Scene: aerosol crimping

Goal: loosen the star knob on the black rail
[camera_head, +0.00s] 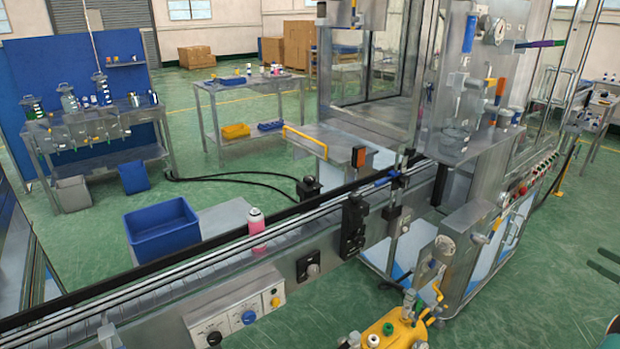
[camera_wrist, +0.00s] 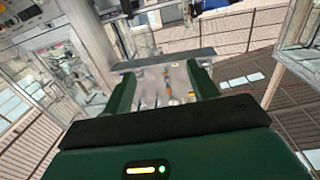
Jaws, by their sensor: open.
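The black rail (camera_head: 225,238) runs diagonally along the far side of the conveyor in the head view. A small black knob-like fitting (camera_head: 309,187) stands beside the rail near its middle; its shape is too small to confirm as the star knob. A tall black bracket with round knobs (camera_head: 353,225) is on the conveyor's near side. My gripper (camera_wrist: 162,84) is open and empty in the wrist view, its two green fingers apart. It points toward the distant room and roof, and neither rail nor knob can be made out between the fingers.
A pink bottle (camera_head: 257,230) stands upright on the conveyor. A blue bin (camera_head: 165,232) is behind the conveyor at left. A steel machine (camera_head: 462,130) rises at right, and a yellow device (camera_head: 393,330) stands in front.

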